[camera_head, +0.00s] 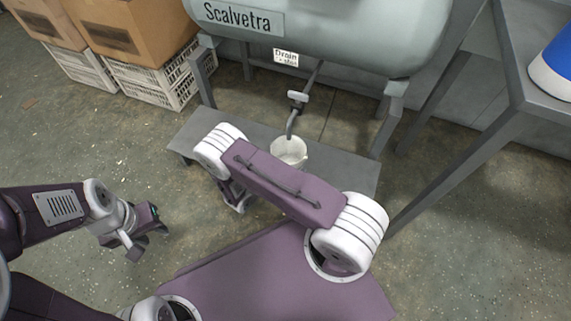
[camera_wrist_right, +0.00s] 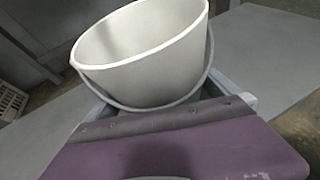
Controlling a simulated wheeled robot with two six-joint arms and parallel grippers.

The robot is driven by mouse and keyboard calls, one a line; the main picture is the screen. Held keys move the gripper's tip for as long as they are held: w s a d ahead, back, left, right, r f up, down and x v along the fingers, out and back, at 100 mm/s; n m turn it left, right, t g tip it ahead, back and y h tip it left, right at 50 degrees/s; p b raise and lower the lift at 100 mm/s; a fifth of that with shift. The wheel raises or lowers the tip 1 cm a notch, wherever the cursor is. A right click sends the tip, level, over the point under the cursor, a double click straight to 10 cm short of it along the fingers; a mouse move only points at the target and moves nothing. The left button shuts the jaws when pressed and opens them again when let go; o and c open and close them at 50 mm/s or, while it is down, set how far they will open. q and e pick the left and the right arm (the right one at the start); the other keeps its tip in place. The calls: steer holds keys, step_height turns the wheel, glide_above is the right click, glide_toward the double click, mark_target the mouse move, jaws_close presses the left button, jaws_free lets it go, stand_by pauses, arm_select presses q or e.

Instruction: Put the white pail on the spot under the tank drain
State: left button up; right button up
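The white pail (camera_head: 289,150) stands on a low grey platform (camera_head: 345,168), below the bent drain pipe (camera_head: 291,122) of the tank (camera_head: 335,30). My right arm hides its lower part in the head view. In the right wrist view the pail (camera_wrist_right: 150,55) is close in front of my right gripper, with its thin handle hanging down across its near side. The right gripper's fingers (camera_wrist_right: 170,108) look spread apart around the pail's lower part; their contact with it is hidden. My left gripper (camera_head: 142,232) is open and empty above the floor at the left. No marked spot is visible.
Cardboard boxes (camera_head: 130,28) on white crates (camera_head: 160,88) stand at the upper left. A grey metal table (camera_head: 545,108) with a blue and white object (camera_head: 553,70) stands at the right. The tank's legs (camera_head: 389,118) flank the platform.

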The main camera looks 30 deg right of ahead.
steer(key=shift+a+r+p, duration=0.1)
steer(key=shift+r+p, duration=0.2)
steer(key=shift+r, duration=0.05)
steer(key=p+v, duration=0.6)
steer(key=v, duration=0.5)
steer(key=shift+s+a, duration=0.2)
steer(key=shift+a, duration=0.1)
